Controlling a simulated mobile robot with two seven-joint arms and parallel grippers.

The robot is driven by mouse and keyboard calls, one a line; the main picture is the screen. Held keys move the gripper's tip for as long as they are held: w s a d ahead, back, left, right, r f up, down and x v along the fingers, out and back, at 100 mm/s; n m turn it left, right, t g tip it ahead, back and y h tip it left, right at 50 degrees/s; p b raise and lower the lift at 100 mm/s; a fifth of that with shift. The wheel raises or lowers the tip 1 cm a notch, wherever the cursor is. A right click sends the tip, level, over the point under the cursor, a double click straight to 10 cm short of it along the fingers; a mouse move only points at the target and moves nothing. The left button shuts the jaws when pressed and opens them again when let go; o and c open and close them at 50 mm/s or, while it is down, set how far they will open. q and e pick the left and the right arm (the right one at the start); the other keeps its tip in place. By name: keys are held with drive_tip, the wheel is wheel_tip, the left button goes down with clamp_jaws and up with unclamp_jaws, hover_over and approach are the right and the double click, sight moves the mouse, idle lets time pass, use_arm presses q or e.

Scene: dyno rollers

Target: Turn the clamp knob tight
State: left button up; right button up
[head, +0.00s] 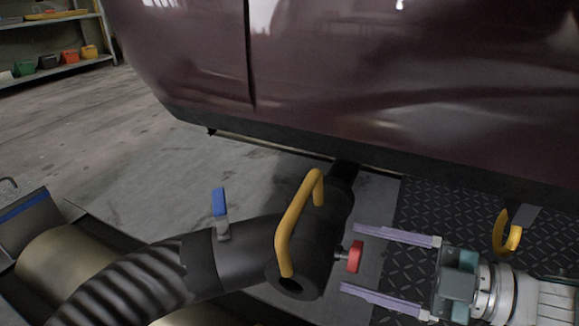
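The red clamp knob (355,257) sits on a short metal stem at the right side of a black hose nozzle (250,258). My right gripper (349,258) comes in from the right and is open. Its two pale purple fingers lie apart, one beyond the knob and one nearer, with the tips about level with the knob. A gap shows between the knob and each finger, so I see no grip on it. The nozzle carries a yellow handle (289,228) and a blue lever (219,202). My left gripper is out of view.
A dark red car body (350,70) hangs over the area behind the nozzle. A ribbed hose (125,283) runs to the lower left, near metal rollers (65,257). Black tread plate (430,210) and another yellow handle (508,238) are at right. Shelves (60,70) stand far left.

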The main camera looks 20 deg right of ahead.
drive_tip(key=p+v, duration=0.1)
drive_tip(key=v, duration=0.9)
drive_tip(key=shift+w, duration=0.1)
idle(0.4)
